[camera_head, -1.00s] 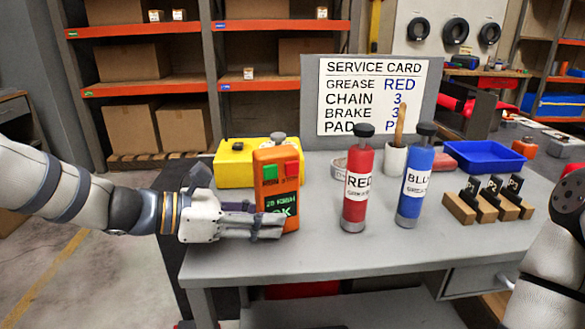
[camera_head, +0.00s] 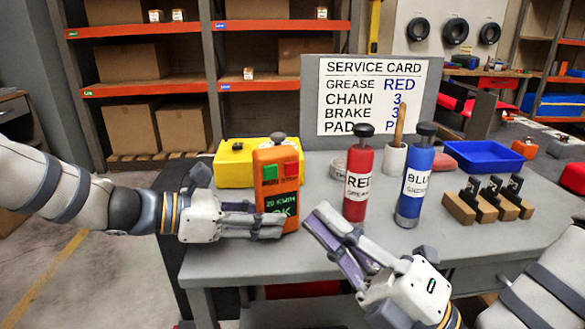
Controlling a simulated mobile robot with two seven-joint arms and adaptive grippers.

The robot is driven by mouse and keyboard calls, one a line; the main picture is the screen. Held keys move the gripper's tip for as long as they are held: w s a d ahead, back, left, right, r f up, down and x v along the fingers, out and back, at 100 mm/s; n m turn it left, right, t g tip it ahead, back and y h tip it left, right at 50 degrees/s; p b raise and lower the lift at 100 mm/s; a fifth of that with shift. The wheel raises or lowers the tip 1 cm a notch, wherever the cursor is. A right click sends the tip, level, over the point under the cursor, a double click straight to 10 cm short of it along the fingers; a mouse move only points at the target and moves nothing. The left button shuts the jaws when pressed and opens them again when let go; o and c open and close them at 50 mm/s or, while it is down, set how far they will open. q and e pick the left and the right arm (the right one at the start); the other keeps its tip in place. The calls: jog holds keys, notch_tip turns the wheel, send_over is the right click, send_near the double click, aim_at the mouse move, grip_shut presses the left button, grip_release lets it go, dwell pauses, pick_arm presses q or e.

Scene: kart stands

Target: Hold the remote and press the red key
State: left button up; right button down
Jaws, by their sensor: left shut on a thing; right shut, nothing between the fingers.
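The orange remote (camera_head: 276,190) stands upright on the grey workbench near its left front edge. It has a green key (camera_head: 270,173) on the left, a red key (camera_head: 291,169) on the right and a dark screen with green text below. My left gripper (camera_head: 268,226) is shut on the lower part of the remote, coming from the left. My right gripper (camera_head: 318,219) is shut and empty, over the front of the bench to the right of the remote and apart from it. Its fingers point up and left, below the red key's height.
A red grease bottle (camera_head: 358,181) and a blue grease bottle (camera_head: 414,182) stand right of the remote, close to my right gripper. A yellow box (camera_head: 229,164) is behind the remote. Wooden blocks with black tags (camera_head: 488,203) and a blue tray (camera_head: 484,156) lie farther right.

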jog(key=w+a, duration=0.2)
jog(key=w, duration=0.6)
jog(key=shift+w+a, duration=0.2)
jog(key=shift+a, duration=0.1)
jog(key=shift+w, duration=0.1)
dwell(1.0)
jog(key=shift+w+a, duration=0.1)
jog(key=shift+w, duration=0.2)
jog(key=shift+w+a, duration=0.15)
jog(key=shift+w, duration=0.3)
dwell(0.6)
jog(key=shift+s, duration=0.1)
jog(key=shift+s+d, duration=0.3)
jog(key=shift+s, duration=0.45)
jog(key=shift+s, duration=0.1)
jog(key=shift+s+d, duration=0.25)
jog(key=shift+s, duration=0.5)
jog(key=shift+s+d, duration=0.2)
jog(key=shift+s, duration=0.6)
jog(key=shift+s+d, duration=0.25)
jog(key=shift+s, duration=0.5)
